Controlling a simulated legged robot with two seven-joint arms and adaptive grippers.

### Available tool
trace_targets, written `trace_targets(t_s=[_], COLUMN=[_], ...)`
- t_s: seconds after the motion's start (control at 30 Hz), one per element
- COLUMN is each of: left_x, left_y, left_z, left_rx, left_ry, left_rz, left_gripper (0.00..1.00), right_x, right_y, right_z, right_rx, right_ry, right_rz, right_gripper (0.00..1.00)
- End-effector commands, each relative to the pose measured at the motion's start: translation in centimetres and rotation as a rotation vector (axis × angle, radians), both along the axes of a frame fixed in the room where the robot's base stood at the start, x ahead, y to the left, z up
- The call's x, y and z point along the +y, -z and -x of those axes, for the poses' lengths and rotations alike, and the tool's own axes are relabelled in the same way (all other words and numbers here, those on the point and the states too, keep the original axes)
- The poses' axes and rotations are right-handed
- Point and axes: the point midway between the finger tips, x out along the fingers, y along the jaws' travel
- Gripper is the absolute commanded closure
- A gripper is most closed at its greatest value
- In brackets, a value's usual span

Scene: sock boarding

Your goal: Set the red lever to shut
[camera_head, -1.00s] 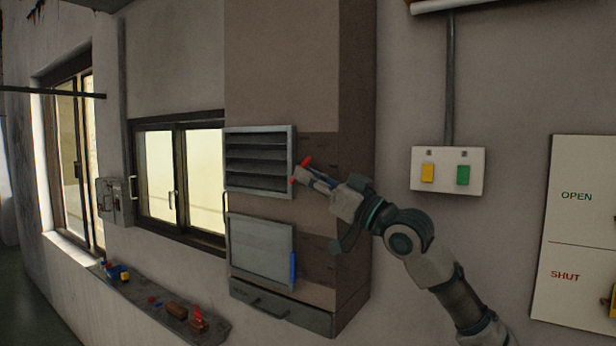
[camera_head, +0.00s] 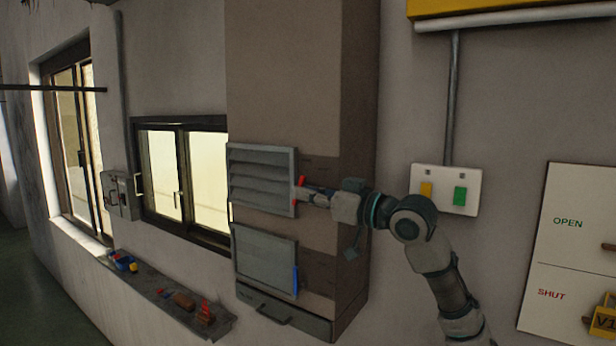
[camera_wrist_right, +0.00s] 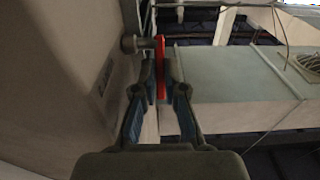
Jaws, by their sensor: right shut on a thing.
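The red lever (camera_head: 300,188) is at the right edge of the upper louvre vent (camera_head: 262,179) on the brown duct. It points roughly up and down there, and the vent's slats look nearly closed. My right gripper (camera_head: 307,195) is at the lever, coming from the right. In the right wrist view the red lever (camera_wrist_right: 161,68) lies between the two fingertips of my right gripper (camera_wrist_right: 161,88), which are closed on it. A grey pivot joins the lever to the wall side. My left gripper is out of view.
A lower vent (camera_head: 264,260) with a blue lever (camera_head: 295,280) sits below. A switch box (camera_head: 445,188) is on the wall behind my arm. A sign board (camera_head: 565,250) reads OPEN and SHUT at the right. A ledge (camera_head: 150,290) holds small items.

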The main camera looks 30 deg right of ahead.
Motion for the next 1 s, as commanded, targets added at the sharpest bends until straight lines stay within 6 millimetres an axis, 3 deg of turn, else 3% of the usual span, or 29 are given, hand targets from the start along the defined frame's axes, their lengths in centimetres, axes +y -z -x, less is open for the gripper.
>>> trace_targets(t_s=[0.03, 0.4, 1.0], left_x=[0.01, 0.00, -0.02], left_y=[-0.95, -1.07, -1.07], left_z=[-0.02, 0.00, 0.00], left_rx=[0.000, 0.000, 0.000], left_ry=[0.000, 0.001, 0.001], left_rz=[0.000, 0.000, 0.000], left_gripper=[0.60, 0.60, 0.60], right_x=[0.16, 0.41, 0.36], right_y=[-1.00, -1.07, -1.09], right_z=[0.03, -0.52, -0.69], right_rx=[0.023, 0.210, 0.261], right_ry=[-0.004, -0.004, -0.001], right_rz=[0.009, 0.085, 0.108], right_gripper=[1.00, 1.00, 1.00])
